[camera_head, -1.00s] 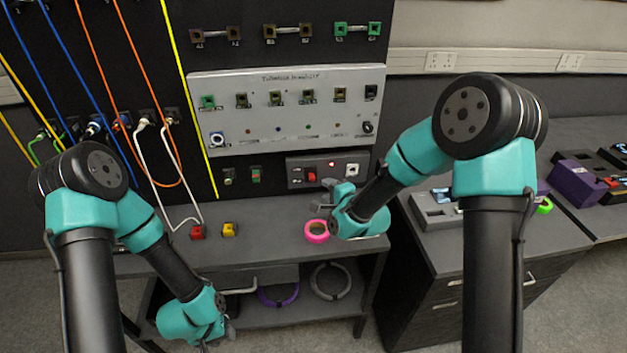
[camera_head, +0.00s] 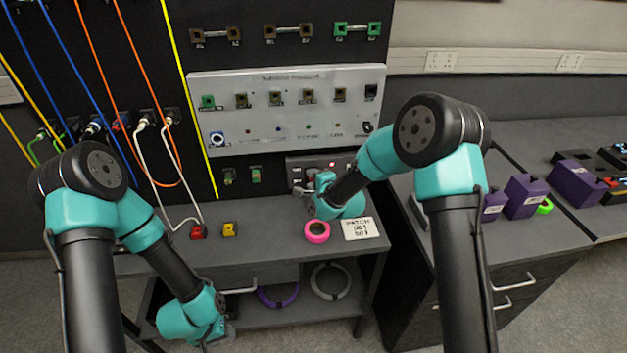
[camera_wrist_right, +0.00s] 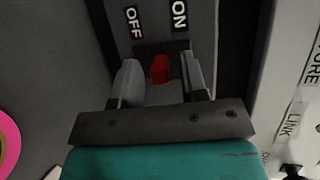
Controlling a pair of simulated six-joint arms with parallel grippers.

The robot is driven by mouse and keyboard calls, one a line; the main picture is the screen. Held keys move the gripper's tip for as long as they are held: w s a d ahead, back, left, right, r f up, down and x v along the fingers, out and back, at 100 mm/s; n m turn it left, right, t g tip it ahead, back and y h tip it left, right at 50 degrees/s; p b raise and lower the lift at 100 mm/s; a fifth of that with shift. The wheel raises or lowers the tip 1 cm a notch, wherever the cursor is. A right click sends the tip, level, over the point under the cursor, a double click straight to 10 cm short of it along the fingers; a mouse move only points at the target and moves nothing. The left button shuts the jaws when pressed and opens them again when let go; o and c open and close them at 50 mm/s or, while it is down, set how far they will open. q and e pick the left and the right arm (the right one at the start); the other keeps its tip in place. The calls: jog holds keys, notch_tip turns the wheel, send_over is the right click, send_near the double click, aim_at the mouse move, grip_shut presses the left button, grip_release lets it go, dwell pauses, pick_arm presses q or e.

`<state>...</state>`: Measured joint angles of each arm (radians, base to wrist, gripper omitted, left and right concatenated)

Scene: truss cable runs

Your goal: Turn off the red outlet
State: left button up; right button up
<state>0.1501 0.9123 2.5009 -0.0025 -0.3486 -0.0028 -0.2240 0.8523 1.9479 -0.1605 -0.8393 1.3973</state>
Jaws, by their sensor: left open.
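The red switch (camera_wrist_right: 160,69) is in the right wrist view, on a grey panel (camera_wrist_right: 160,28), between an OFF label (camera_wrist_right: 132,20) on the left and an ON label (camera_wrist_right: 180,14) on the right. My right gripper (camera_wrist_right: 162,82) has its two fingers spread, one on each side of the switch with gaps showing. In the head view my right gripper (camera_head: 312,186) is at the small outlet panel (camera_head: 305,162) and hides the switch. A small red light (camera_head: 332,164) glows there. My left gripper (camera_head: 224,334) is low at the front left, away from the panel.
A pink ring (camera_head: 316,232) and a white printed card (camera_head: 360,228) lie on the bench below the panel. A red block (camera_head: 197,232) and a yellow block (camera_head: 229,230) stand further left. White cables hang at left; purple boxes (camera_head: 526,196) stand at right.

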grip_shut()
jog(key=shift+f+n+t+y, duration=0.5)
jog(key=shift+f+t+y, duration=0.15)
jog(key=shift+t, duration=0.65)
jog(key=shift+f+n+t+y, duration=0.45)
jog(key=shift+n+t+y, duration=0.15)
jog(key=shift+t, duration=0.6)
jog(key=shift+o, duration=0.4)
grip_release()
